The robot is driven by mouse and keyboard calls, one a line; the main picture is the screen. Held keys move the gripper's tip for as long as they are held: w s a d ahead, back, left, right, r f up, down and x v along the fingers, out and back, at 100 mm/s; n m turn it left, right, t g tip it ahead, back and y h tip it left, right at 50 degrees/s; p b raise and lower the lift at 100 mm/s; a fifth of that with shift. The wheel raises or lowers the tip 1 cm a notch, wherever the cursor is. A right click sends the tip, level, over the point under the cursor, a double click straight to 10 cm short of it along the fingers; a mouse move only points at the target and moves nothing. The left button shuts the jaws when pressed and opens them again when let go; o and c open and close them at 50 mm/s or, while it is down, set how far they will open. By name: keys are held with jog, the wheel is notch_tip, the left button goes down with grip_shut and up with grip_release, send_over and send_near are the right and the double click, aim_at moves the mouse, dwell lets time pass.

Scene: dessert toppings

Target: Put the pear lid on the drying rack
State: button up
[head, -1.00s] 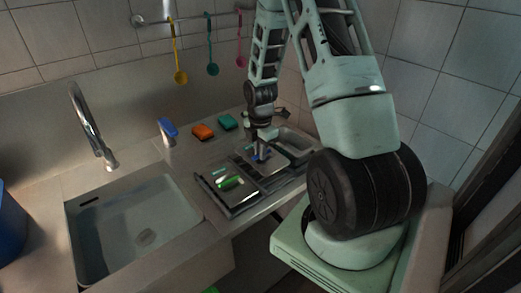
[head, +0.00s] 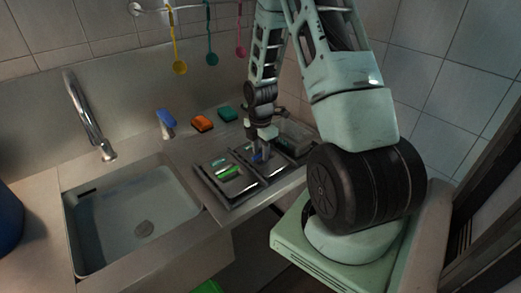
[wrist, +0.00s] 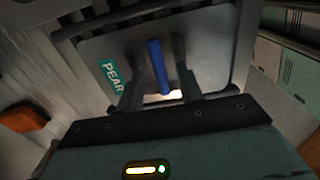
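The pear lid (wrist: 210,65) is a grey metal lid with a green PEAR label and an upright blue handle (wrist: 156,68), filling the middle of the wrist view. In the head view its blue handle (head: 257,157) shows on the right of two grey containers. My gripper (wrist: 156,65) is open, its fingers on either side of the blue handle with a gap visible on both sides. My gripper (head: 264,150) partly hides the lid in the head view. I cannot make out the drying rack for certain.
A second lid with a green handle (head: 229,173) lies just left. A sink (head: 140,220) and tap (head: 90,115) are further left. Orange (head: 201,123) and teal (head: 227,114) blocks and a blue-topped object (head: 166,122) stand behind. Ladles hang from a wall rail.

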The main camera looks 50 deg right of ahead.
jog(key=shift+r, duration=0.15)
notch_tip(320, 180, up, 17)
jog(key=b, duration=0.1)
dwell(0.4)
jog(key=shift+r, duration=0.1)
jog(key=s+a+r+m, duration=0.1)
jog(key=s+a+m, duration=0.15)
jog(key=a, duration=2.45)
jog(key=s+a+m, duration=0.5)
jog(key=s+a, duration=0.8)
jog(key=s, duration=0.1)
jog(key=shift+s+a+y, duration=0.15)
jog(key=shift+s+y, duration=0.15)
jog(key=shift+s, duration=0.1)
